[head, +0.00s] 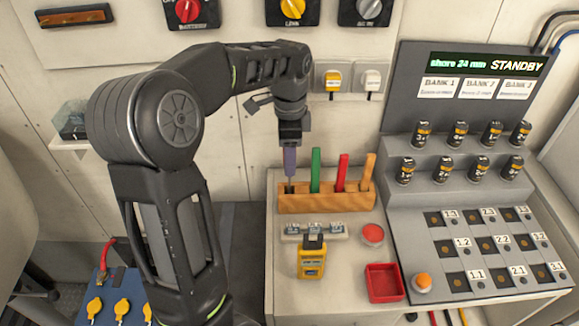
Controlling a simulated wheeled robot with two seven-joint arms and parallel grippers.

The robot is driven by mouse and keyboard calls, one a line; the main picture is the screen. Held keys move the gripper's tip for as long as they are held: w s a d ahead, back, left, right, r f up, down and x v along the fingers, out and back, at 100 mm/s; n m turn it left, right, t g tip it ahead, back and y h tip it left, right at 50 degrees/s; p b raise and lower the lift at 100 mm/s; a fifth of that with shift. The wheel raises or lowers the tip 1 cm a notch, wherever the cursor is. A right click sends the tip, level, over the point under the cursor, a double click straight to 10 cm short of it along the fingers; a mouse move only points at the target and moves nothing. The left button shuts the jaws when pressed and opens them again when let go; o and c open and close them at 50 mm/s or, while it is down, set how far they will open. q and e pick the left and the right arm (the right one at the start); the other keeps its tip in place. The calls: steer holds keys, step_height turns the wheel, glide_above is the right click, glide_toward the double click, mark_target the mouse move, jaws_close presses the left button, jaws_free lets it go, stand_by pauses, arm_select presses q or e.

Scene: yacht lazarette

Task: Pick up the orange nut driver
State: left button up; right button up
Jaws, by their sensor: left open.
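The orange nut driver (367,170) stands in the right end of a wooden rack (326,200), its handle up and leaning slightly right. A red driver (341,173) and a green driver (315,170) stand beside it to the left. A purple driver (290,162) is at the rack's left end, directly below my left gripper (291,143). My left gripper is open and points down at the top of the purple handle, well left of the orange one. Whether its fingers touch the purple handle is hidden. My right gripper is out of view.
In front of the rack are a yellow meter (312,262), a red button (373,234) and a red tray (383,283). A sloped console (445,185) with several black cells stands to the right. A blue panel with yellow knobs (121,307) is at lower left.

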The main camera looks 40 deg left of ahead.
arm_select(q)
steer(key=shift+c, duration=0.4)
jaws_close()
stand_by(0.4)
